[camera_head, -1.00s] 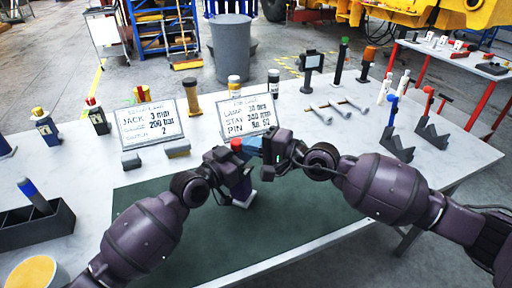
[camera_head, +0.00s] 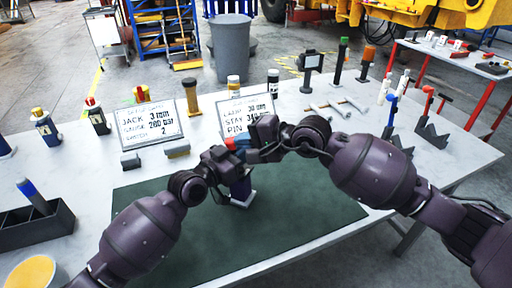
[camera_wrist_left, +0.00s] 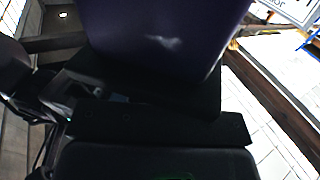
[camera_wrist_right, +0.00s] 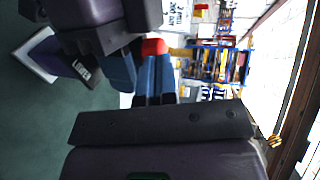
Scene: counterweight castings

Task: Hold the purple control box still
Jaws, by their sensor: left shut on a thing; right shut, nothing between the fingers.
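The purple control box (camera_head: 242,190) is partly hidden under my grippers above the green mat (camera_head: 300,215). My left gripper (camera_head: 238,168) is shut on it; its purple side fills the top of the left wrist view (camera_wrist_left: 160,35). In the right wrist view the box (camera_wrist_right: 68,62) shows a pale base and a small label. My right gripper (camera_head: 243,148) is shut and empty, close beside the left gripper above the box. A red piece (camera_wrist_right: 153,47) lies just beyond its fingertips; I cannot tell whether it belongs to the box.
Two lettered signs (camera_head: 152,122) (camera_head: 240,106) stand behind the mat. A dark tray (camera_head: 38,228) holding a blue-topped item is at the left. Bottles and V-shaped stands are spread along the back and right of the table. The mat's front right is clear.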

